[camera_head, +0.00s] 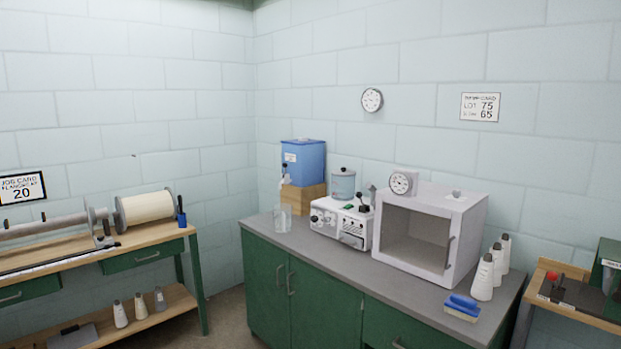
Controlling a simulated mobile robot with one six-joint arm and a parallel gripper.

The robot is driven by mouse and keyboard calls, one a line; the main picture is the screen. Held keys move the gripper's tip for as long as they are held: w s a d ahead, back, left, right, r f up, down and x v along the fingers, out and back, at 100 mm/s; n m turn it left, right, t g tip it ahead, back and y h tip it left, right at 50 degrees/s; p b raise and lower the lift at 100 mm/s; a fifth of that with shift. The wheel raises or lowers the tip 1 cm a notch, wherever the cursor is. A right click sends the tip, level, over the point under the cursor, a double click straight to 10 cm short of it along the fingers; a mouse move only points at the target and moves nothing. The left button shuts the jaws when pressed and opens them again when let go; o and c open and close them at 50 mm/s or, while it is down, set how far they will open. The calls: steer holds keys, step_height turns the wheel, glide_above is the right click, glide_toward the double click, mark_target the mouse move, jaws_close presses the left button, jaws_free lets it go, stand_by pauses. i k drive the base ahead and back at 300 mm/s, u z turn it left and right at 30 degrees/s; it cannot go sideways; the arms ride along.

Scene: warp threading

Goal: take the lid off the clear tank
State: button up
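A small, bluish, see-through-looking tank (343,188) stands upright on top of a white machine, at the back of the grey counter. A lid (344,172) with a small knob sits on its top. A clear container (283,219) stands on the counter left of the machine, below the spout of a blue dispenser; I cannot make out a lid on it. My gripper is not in view.
The white machine (330,219) has knobs and levers in front of the tank. The blue dispenser (304,161) sits on a wooden block (304,197) to its left. A white cabinet (430,228) stands close on its right. The front strip of the grey counter (325,268) is clear.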

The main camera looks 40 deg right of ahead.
mark_target(343, 173)
steer(key=u, duration=0.1)
steer(key=k, duration=0.5)
steer(key=u, duration=0.35)
steer(key=i, duration=0.7)
steer(key=z, duration=0.45)
steer(key=i, duration=0.75)
steer(key=z, duration=0.6)
steer(key=i, duration=1.45)
steer(key=z, duration=0.25)
